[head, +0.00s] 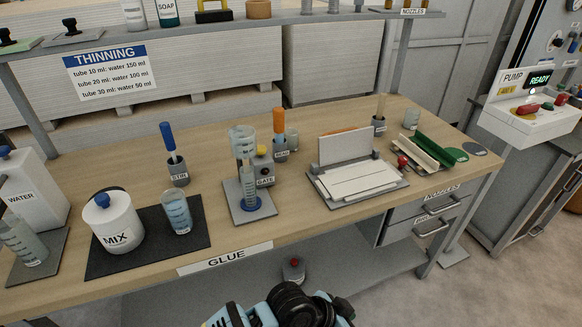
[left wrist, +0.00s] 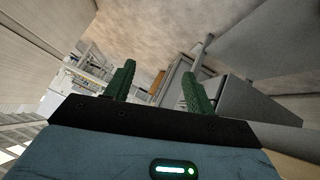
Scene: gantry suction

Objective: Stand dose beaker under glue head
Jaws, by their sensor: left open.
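A clear beaker of pale blue liquid (head: 177,212) stands upright on the dark mat, beside the white MIX jar (head: 118,222). An upright clear vessel (head: 242,140) sits above a slim measuring cylinder (head: 248,185) on a grey plate with a blue ring (head: 238,209), next to the GATE box (head: 264,167). Small empty-looking clear beakers stand behind it (head: 292,138) and at the far right (head: 411,118). No label marks which is the dose beaker or the glue head. My left gripper (left wrist: 158,70) has its green fingers apart with nothing between them, away from the bench objects. My right gripper does not show.
A STIR holder (head: 178,172), a HEAD holder (head: 280,150) and a grey fixture with white panels (head: 345,182) crowd the bench. The PUMP box (head: 530,105) reads READY.

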